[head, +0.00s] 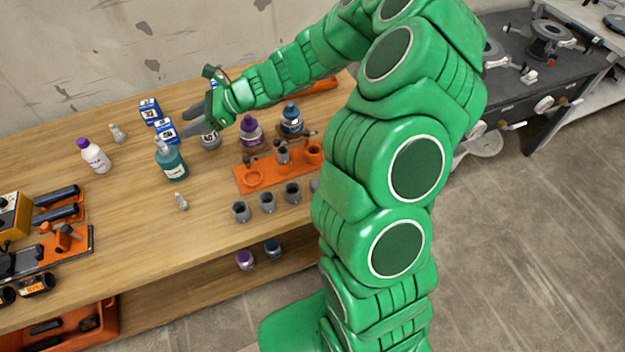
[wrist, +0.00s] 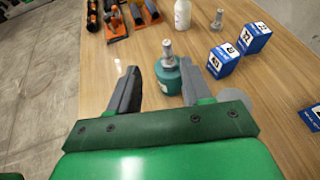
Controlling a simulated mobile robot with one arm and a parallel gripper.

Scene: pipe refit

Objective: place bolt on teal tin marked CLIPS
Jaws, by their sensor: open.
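A teal tin (head: 173,166) stands on the wooden bench, left of my gripper in the head view. A grey bolt (wrist: 168,52) stands on top of the teal tin (wrist: 168,80) in the wrist view. I cannot read any marking on the tin. My gripper (head: 189,122) is open and empty, above the bench and apart from the tin and bolt. In the wrist view the tin and bolt show beyond and between the open fingers.
Blue boxes (head: 165,130) stand behind the tin, and a white bottle (head: 95,156) to its left. An orange rack (head: 258,178) and several grey cups (head: 267,202) are to the right. Bench is clear at front left of the cups.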

